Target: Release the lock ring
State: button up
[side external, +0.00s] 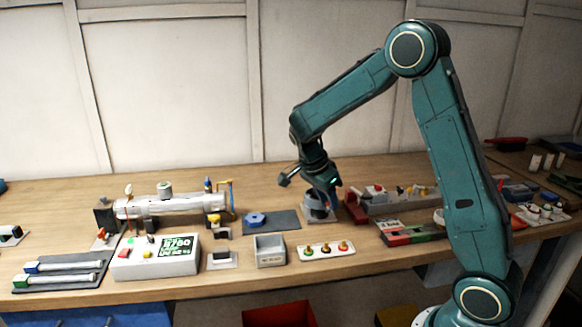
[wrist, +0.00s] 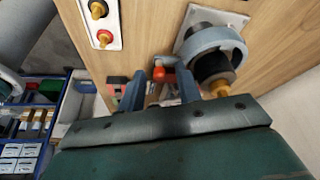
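A thick grey-blue ring (wrist: 212,38), which looks like the lock ring, surrounds a dark cylinder (wrist: 214,66) with an amber end on a pale square plate in the wrist view. In the side view this grey fixture (side external: 314,213) stands below my gripper and is partly hidden by it. My gripper (wrist: 160,90) shows two blue-grey fingers apart, with nothing clearly held between them. In the wrist view the ring lies to the right of the fingers. Whether a finger touches it I cannot tell. In the side view my gripper (side external: 325,196) is low over the fixture.
A dark mat (side external: 284,220) with a blue round part (side external: 256,218) lies left of the fixture. A grey open box (side external: 269,250) and a white button strip (side external: 326,251) stand in front. A red block (side external: 355,207) is close on the right. A white metal cylinder assembly (side external: 170,205) stands farther left.

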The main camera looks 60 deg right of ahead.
grip_shut()
jog(key=shift+w+a+m, duration=0.15)
jog(key=shift+w+m, duration=0.05)
jog(key=shift+m, duration=0.1)
jog(key=shift+w+a+m+g+y, duration=0.3)
jog(key=shift+w+m, duration=0.6)
jog(key=shift+m, duration=0.45)
jog(key=shift+w+a+m+g+y, duration=0.25)
jog(key=shift+w+m+g+y, duration=0.2)
jog(key=shift+w+m, duration=0.7)
jog(key=shift+w+a+m+g+y, duration=0.3)
jog(key=shift+w+m, duration=0.3)
jog(key=shift+m, duration=1)
jog(key=shift+w+d+r, duration=0.1)
grip_release()
